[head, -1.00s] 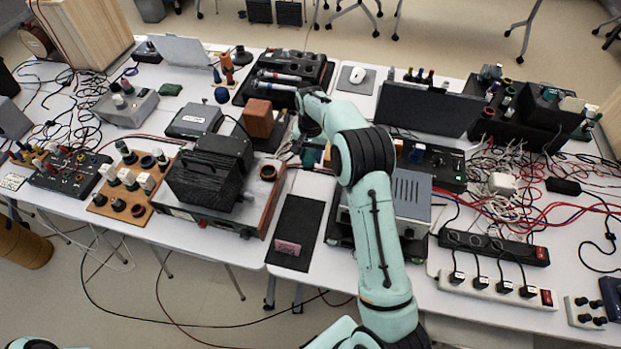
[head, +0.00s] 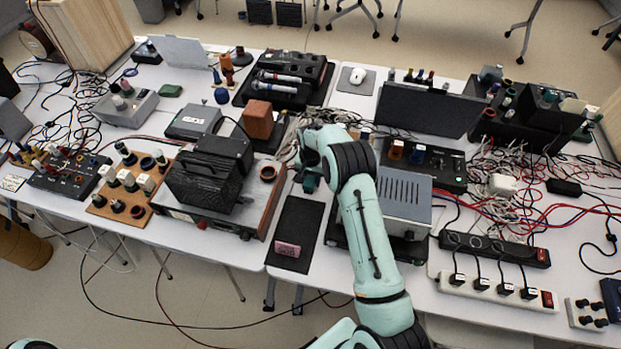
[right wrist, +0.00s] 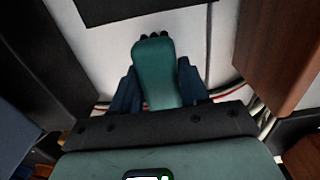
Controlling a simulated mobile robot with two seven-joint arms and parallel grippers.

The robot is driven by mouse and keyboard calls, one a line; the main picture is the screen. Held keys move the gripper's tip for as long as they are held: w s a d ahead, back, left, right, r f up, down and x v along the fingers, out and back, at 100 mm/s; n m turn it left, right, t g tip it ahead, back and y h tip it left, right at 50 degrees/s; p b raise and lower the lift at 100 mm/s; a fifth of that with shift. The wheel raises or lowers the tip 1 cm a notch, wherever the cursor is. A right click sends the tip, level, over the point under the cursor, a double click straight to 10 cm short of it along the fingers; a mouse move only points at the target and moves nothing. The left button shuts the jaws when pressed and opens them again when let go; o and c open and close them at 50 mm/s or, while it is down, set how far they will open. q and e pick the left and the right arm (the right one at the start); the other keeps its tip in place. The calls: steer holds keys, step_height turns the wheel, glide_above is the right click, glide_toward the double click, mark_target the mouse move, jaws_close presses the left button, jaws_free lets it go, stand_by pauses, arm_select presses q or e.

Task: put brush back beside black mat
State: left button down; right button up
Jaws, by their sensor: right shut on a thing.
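The brush (right wrist: 154,68) has a rounded teal-green body, with dark tips at its far end in the right wrist view. My right gripper (right wrist: 156,88) is shut on it, one blue finger on each side. In the head view the brush (head: 311,184) shows as a small dark teal patch below my right wrist, near the far end of the black mat. The black mat (head: 298,220) lies flat at the table's front edge. A dark edge at the top of the right wrist view looks like this mat (right wrist: 150,8). My left gripper is out of the picture.
A pink block (head: 287,249) lies on the mat's near end. A wooden-sided device with a black box (head: 208,175) stands to the left. A grey metal unit (head: 405,200) stands to the right. Cables (head: 348,117) lie behind. A narrow white table strip borders the mat.

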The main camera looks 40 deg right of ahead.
mark_target(311, 178)
steer(key=shift+f, duration=0.15)
steer(key=o, duration=1)
step_height(311, 178, up, 12)
steer(key=shift+r, duration=0.15)
steer(key=shift+s+a, duration=0.1)
